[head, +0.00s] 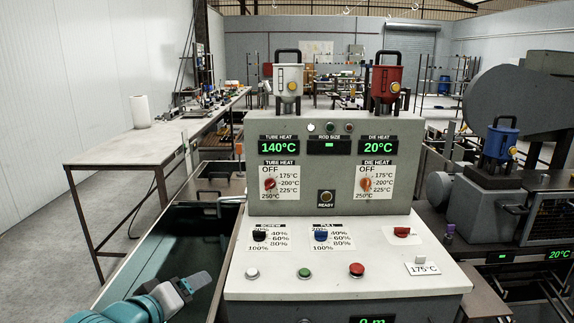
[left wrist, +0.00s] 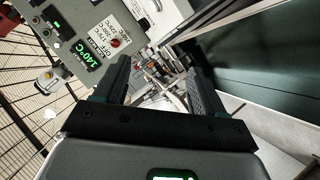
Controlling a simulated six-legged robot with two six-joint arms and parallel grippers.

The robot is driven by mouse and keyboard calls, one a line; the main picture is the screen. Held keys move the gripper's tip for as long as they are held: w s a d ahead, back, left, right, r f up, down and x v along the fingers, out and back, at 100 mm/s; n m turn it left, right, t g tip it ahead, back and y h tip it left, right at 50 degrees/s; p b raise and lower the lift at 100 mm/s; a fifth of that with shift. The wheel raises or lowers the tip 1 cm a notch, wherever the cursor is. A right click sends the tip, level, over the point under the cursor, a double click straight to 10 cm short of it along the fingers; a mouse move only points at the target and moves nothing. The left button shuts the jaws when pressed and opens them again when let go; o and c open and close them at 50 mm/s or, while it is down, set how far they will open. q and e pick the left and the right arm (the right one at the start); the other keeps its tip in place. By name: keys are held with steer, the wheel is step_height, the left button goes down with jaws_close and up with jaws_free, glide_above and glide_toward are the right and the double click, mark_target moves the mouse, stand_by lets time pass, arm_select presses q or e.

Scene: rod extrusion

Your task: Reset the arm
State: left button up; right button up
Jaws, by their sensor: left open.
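My left gripper (head: 190,284) is at the lower left of the head view, over the dark green trough left of the control console (head: 320,180). In the left wrist view my left gripper (left wrist: 162,90) has its two dark fingers apart, with nothing between them. The console's tube heat display reads 140°C and its die heat display reads 20°C. The tube heat knob (head: 270,184) is red and the die heat knob (head: 366,184) is orange-red; both have dials marked OFF to 250°C. My right gripper is not in view.
White (head: 288,82) and red (head: 385,84) hoppers stand on top. A blue hopper (head: 500,140) is at right. A long table (head: 110,148) stands left.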

arm_select(q)
steer(key=s+d+f+g+p, duration=0.1)
steer(key=s+f+g, duration=0.15)
steer(key=f, duration=0.65)
steer(key=s+d+f+g, duration=0.2)
steer(key=s+f, duration=0.1)
steer(key=f, duration=0.5)
steer(key=s+d+f+g+p, duration=0.1)
steer(key=s+f+g, duration=0.1)
steer(key=f, duration=0.7)
steer(key=s+d+f+m+g, duration=0.1)
steer(key=s+f+m+g, duration=0.1)
steer(key=s+f, duration=0.4)
steer(key=s+d+f+m+g, duration=0.2)
steer(key=s+f, duration=0.3)
steer(key=s, duration=0.7)
steer(key=shift+s+f+m+g+p, duration=0.3)
steer(key=shift+f+g+p, duration=0.1)
steer(key=shift+g, duration=0.35)
